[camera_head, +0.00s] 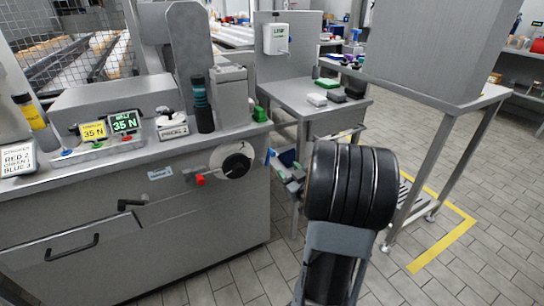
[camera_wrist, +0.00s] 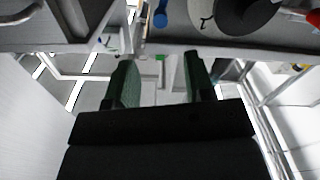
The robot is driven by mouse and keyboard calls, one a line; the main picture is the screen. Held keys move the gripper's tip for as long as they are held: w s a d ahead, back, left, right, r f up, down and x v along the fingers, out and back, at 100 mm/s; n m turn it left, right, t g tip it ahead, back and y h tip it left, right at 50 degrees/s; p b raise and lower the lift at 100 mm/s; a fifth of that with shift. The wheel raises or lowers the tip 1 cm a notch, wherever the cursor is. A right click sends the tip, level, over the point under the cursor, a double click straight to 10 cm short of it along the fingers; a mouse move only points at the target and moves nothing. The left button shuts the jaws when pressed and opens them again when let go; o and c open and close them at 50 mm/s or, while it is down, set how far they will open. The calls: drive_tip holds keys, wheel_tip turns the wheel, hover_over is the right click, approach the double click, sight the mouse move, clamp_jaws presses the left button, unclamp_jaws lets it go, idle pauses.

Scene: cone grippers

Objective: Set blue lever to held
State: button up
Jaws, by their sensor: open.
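A small blue lever (camera_head: 270,156) sticks out at the right end of the grey machine, right of a round black-and-white dial (camera_head: 238,164). In the wrist view a blue rounded handle (camera_wrist: 160,14) shows at the top, left of a dark round part. My gripper (camera_head: 286,177) is partly hidden behind my black wrist, just below and right of the blue lever. In the wrist view its two green-padded fingers (camera_wrist: 160,72) are apart with nothing between them. The blue handle lies beyond the fingertips, and no contact shows. A red lever (camera_head: 200,180) sits left of the dial.
A side table (camera_head: 290,98) with small blocks stands behind my gripper. Tiled floor is open at the lower right.

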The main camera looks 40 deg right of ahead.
sight(273, 155)
drive_tip(key=w, duration=0.4)
drive_tip(key=w+d+b, duration=0.1)
drive_tip(key=w, duration=0.3)
drive_tip(key=w+b, duration=0.1)
drive_tip(key=w, duration=0.3)
drive_tip(key=shift+w+d, duration=0.35)
drive_tip(key=shift+w, duration=0.05)
drive_tip(key=shift+c, duration=0.3)
